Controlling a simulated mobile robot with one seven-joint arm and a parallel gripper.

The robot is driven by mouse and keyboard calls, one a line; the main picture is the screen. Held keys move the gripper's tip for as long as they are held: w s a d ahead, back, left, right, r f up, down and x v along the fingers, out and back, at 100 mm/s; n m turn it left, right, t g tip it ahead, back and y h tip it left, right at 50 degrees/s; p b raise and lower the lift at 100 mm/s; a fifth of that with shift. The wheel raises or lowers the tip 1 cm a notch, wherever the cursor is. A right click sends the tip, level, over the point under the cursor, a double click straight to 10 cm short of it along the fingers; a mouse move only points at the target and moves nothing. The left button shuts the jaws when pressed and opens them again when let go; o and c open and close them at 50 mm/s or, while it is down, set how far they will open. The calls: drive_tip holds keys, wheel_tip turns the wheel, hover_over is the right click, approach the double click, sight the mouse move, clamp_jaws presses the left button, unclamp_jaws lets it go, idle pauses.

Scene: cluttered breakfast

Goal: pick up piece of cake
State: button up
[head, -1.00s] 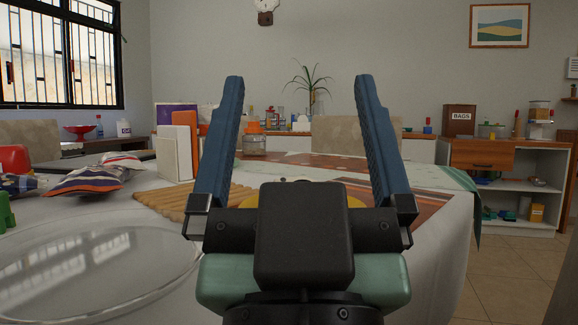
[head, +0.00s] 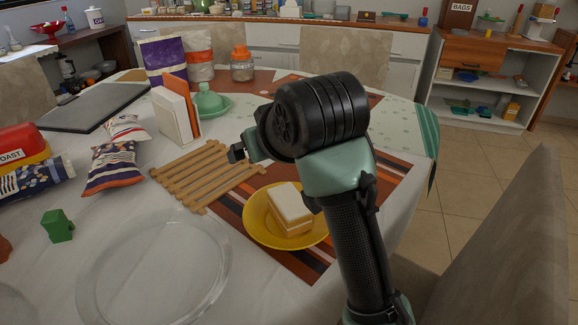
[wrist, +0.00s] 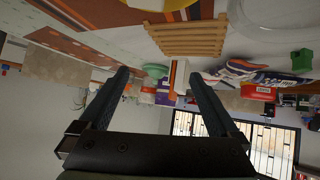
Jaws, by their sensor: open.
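The piece of cake (head: 291,205), pale on top with a yellow layer below, sits on a yellow plate (head: 256,226) near the table's right side. My arm rises at the right of the plate and partly covers its right edge. In the head view my gripper's fingers are mostly hidden behind my black wrist. In the wrist view, which is upside down, my gripper (wrist: 158,78) is open and empty, its two blue fingers apart.
A wooden slatted rack (head: 205,173) lies left of the plate. A clear glass dish (head: 150,265), snack bag (head: 112,165), green block (head: 57,226), napkin holder (head: 176,115) and green lidded dish (head: 210,103) stand around. A chair (head: 510,240) is at right.

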sight(290, 200)
drive_tip(key=s+d+r+g+h+p, duration=0.2)
drive_tip(key=s+d+g+p, duration=0.25)
drive_tip(key=d+p, duration=0.25)
drive_tip(key=shift+g, duration=0.45)
drive_tip(key=b+x, duration=0.1)
drive_tip(key=x, duration=0.7)
drive_tip(key=shift+a+f, duration=0.15)
drive_tip(key=shift+f, duration=0.1)
drive_tip(key=shift+s+a+b+x, duration=0.15)
drive_tip(key=shift+b+x, duration=0.2)
drive_tip(key=shift+x, duration=1)
drive_tip(key=shift+s+a+b+x, duration=0.1)
drive_tip(key=shift+b+x, duration=0.25)
drive_tip(key=shift+x, duration=0.95)
drive_tip(key=shift+f, duration=0.1)
drive_tip(key=shift+c, duration=0.3)
drive_tip(key=c, duration=1.4)
